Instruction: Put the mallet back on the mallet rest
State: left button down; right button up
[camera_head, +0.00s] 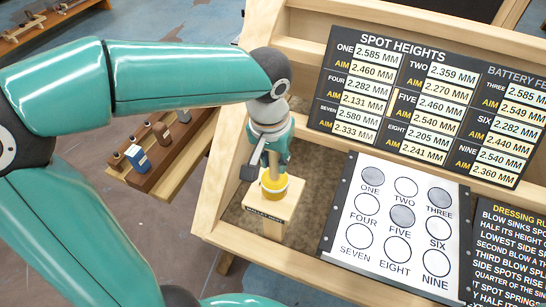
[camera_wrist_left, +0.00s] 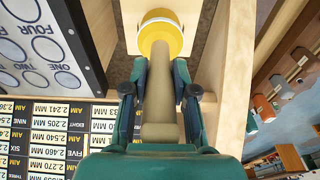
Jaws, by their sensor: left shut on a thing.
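The mallet has a yellow head (camera_head: 274,187) with a pale top and a tan handle (camera_wrist_left: 158,85). My left gripper (camera_head: 267,160) is shut on the handle, and its two fingers flank the handle in the left wrist view (camera_wrist_left: 158,105). The mallet hangs head down and roughly upright. The mallet rest (camera_head: 262,209) is a pale wooden block with a dark label on its front. The yellow head is at the top of the rest; I cannot tell whether it touches it. My right gripper is not in view.
A wooden-framed bench (camera_head: 214,190) surrounds the rest. A white sheet with numbered circles (camera_head: 372,235) lies right of it, below a black spot-heights board (camera_head: 400,90). A wooden rack (camera_head: 160,165) with small blocks stands to the left.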

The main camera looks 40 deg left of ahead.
aim_at(271, 184)
pick_arm(q)
jog(key=c, duration=0.9)
grip_release()
jog(key=r, duration=0.4)
jog(key=s+r, duration=0.1)
jog(key=r, duration=0.7)
jog(key=shift+s+d, duration=0.15)
jog(key=shift+s, duration=0.15)
